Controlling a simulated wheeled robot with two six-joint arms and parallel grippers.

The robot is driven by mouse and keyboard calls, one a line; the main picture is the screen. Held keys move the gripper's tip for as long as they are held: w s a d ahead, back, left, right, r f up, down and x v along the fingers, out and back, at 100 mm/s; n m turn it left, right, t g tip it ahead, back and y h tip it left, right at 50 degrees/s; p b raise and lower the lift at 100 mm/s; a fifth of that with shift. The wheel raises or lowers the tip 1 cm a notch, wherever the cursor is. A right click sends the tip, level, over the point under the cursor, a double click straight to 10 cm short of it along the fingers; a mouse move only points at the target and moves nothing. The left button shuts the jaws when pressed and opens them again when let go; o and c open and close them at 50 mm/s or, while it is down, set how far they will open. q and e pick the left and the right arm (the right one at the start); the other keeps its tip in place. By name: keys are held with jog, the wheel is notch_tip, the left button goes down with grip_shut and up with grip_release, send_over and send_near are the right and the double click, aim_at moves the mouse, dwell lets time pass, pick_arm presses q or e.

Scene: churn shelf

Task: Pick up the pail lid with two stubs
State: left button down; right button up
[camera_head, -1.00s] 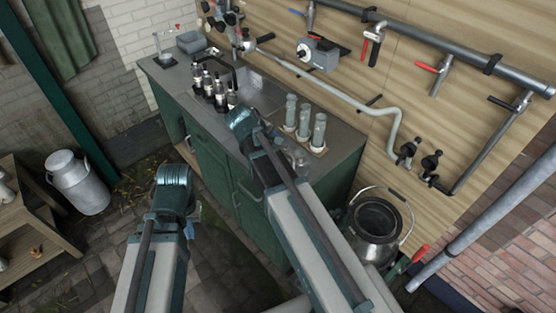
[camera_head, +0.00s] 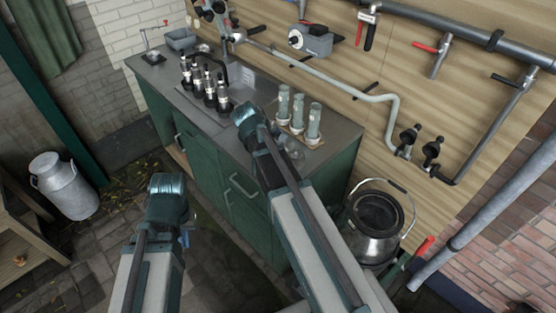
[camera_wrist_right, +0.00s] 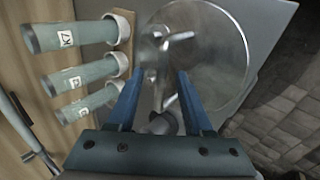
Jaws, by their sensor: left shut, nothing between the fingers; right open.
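The pail lid (camera_wrist_right: 222,50) is a clear round disc lying on the grey bench top in the right wrist view, with metal stubs standing up from it. In the head view it is small beside the tubes, partly covered by my right arm. My right gripper (camera_wrist_right: 157,78) is open above the lid's near-left part, its two blue fingers apart with a metal stub showing between them. I cannot tell whether they touch it. My left gripper (camera_head: 187,236) is shut and empty, hanging low in front of the green cabinet and mostly hidden by its own wrist.
Three labelled grey-green tubes (camera_wrist_right: 75,75) stand in a wooden rack close to the lid. Several dark bottles (camera_head: 208,90) are farther left on the bench (camera_head: 150,75). A metal pail (camera_head: 375,222) stands right of the bench. A milk can (camera_head: 66,190) stands at left.

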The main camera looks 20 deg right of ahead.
jog(key=b+x, duration=0.1)
jog(key=x, duration=0.1)
jog(key=b+x, duration=0.2)
jog(key=shift+w+a+f, duration=0.2)
jog(key=shift+w+f, duration=0.05)
jog(key=shift+w+d+f+b, duration=0.1)
jog(key=shift+d+f+b, duration=0.25)
jog(key=shift+b, duration=0.2)
jog(key=shift+r, duration=0.1)
grip_shut()
